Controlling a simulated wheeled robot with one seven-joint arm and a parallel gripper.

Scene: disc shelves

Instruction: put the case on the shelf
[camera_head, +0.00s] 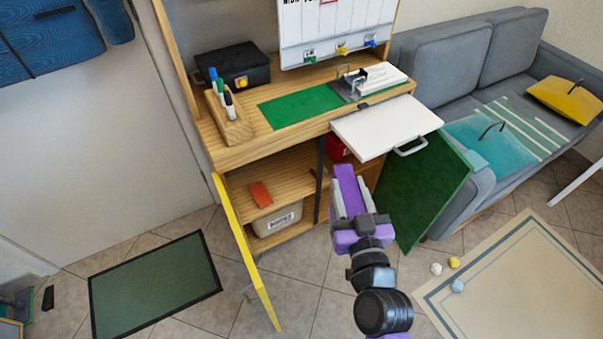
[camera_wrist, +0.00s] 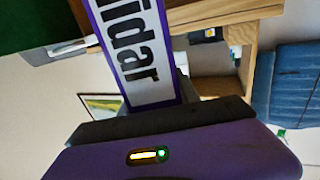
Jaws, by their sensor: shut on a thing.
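A purple case (camera_head: 348,180) is in my gripper (camera_head: 351,203), held in front of the open lower part of the wooden cabinet. In the wrist view the case (camera_wrist: 137,50) shows a white label with dark letters, of which "idar" can be read. My gripper is shut on the case's near end. The cabinet's middle shelf (camera_head: 285,170) lies left of and behind the case, with a small orange-red item (camera_head: 261,195) on it. The case hides part of the cabinet's right side.
A yellow door (camera_head: 243,245) stands open at left and a green door (camera_head: 425,190) at right. A white drawer (camera_head: 385,126) juts out above the case. A labelled bin (camera_head: 278,219) sits below the shelf. Small balls (camera_head: 437,268) lie on the floor at right.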

